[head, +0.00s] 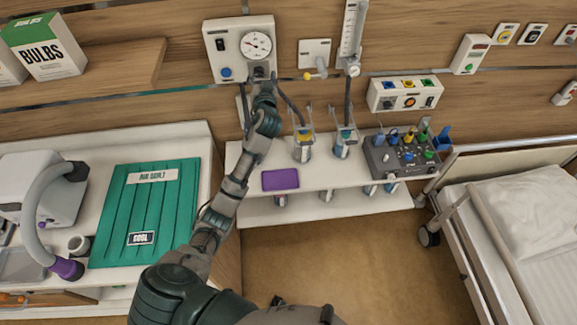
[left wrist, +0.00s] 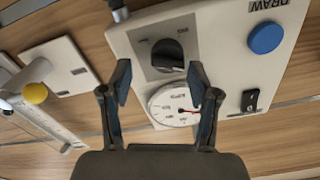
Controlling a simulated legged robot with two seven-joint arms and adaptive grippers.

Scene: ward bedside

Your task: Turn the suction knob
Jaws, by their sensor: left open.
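The suction panel (head: 238,50) is a white box on the wooden wall with a round gauge (head: 255,45), a black switch and a blue button (head: 226,72). The left wrist view shows its black suction knob (left wrist: 169,57) on a grey plate beside the gauge (left wrist: 176,105). My left gripper (head: 263,82) is raised to the lower edge of the panel and covers the knob in the head view. In the left wrist view its fingers (left wrist: 160,72) are open and apart, with the knob just beyond and between the tips. I see no contact with it. My right gripper is out of view.
A shelf (head: 335,200) below holds canisters (head: 303,148), a purple pad (head: 280,179) and a dark control box (head: 400,155). A flowmeter with a yellow knob (head: 308,76) is right of the panel.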

